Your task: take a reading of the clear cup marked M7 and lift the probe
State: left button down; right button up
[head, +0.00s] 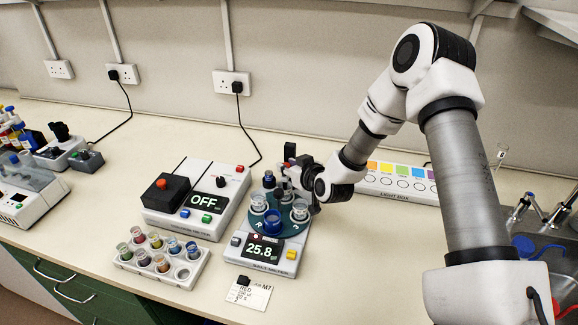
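The salt meter (274,266) stands at the middle of the bench, its display reading 25.8. Its dark teal turntable (280,232) bears several cups. Clear cups show at its left (259,203) and right (299,210), and a blue one (272,224) at the front. I cannot read M7 on any cup. A card (249,293) in front of the meter carries M7 and the word RED. My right gripper (287,181) is at the turntable's back edge, by a dark, red-marked piece (290,153) that may be the probe. Its fingers are too small and hidden to judge. My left gripper is out of view.
A rack (163,262) of coloured pots stands left of the meter. Behind it is a device (199,200) with a display reading OFF. A light box (395,184) lies behind my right arm, and a sink (550,240) is at the right.

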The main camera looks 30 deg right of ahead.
notch_tip(320, 180, up, 6)
jog(key=p, duration=0.3)
jog(key=shift+p, duration=0.4)
grip_shut()
jog(key=shift+w+d+f, duration=0.1)
jog(key=shift+w+f, duration=0.05)
jog(key=o, duration=0.6)
grip_release()
jog(key=shift+s, duration=0.3)
jog(key=v, duration=1.1)
jog(key=shift+s+r, duration=0.15)
jog(key=shift+r, duration=0.05)
